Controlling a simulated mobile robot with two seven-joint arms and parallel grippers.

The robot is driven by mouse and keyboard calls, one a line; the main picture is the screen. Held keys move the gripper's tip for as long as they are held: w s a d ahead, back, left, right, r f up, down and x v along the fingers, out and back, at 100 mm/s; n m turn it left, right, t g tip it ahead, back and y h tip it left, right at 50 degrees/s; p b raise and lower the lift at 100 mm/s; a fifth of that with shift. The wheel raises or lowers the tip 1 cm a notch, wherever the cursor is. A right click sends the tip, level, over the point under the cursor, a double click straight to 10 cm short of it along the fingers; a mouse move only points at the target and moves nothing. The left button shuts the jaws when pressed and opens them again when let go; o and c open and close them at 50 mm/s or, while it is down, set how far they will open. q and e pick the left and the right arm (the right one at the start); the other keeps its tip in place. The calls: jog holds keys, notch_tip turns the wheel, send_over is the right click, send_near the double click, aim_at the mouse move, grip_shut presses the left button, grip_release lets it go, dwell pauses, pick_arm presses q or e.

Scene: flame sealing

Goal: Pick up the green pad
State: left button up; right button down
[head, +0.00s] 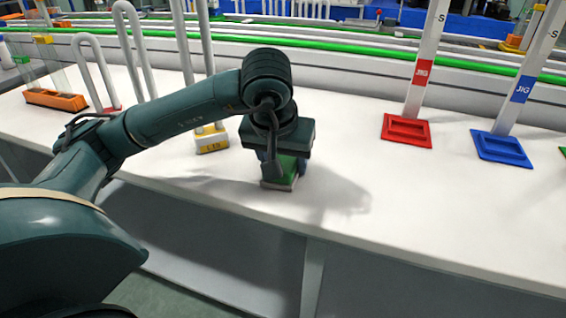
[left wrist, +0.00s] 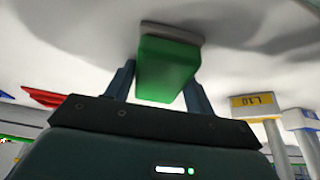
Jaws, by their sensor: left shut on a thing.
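The green pad is a green block with a grey face at its lower end. In the head view the green pad (head: 291,163) shows partly under my left gripper (head: 282,170), near the front edge of the white table. In the left wrist view the green pad (left wrist: 168,65) sits between the two fingers of my left gripper (left wrist: 160,88), which are shut on its sides. Its grey face points at the table; I cannot tell whether it touches. My gripper and arm hide part of the pad in the head view. My right gripper is not in view.
A red jig (head: 406,131) and a blue jig (head: 501,148) stand to the right. A yellow-labelled base (head: 212,141) with a white post stands close left of my gripper. An orange rack (head: 56,100) is at the far left. The table right of the pad is clear.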

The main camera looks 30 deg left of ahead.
aim_at(284, 158)
pick_arm(q)
jog(key=shift+r+p, duration=0.45)
notch_tip(284, 158, up, 10)
jog(key=shift+f+p, duration=0.25)
jog(key=shift+p, duration=0.8)
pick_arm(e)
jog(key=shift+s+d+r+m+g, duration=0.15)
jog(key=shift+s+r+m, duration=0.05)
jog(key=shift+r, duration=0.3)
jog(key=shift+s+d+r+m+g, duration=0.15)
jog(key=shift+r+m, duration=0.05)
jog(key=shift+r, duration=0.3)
pick_arm(q)
jog(key=o, duration=0.4)
jog(key=shift+c, duration=1.4)
jog(key=shift+w+d, duration=0.1)
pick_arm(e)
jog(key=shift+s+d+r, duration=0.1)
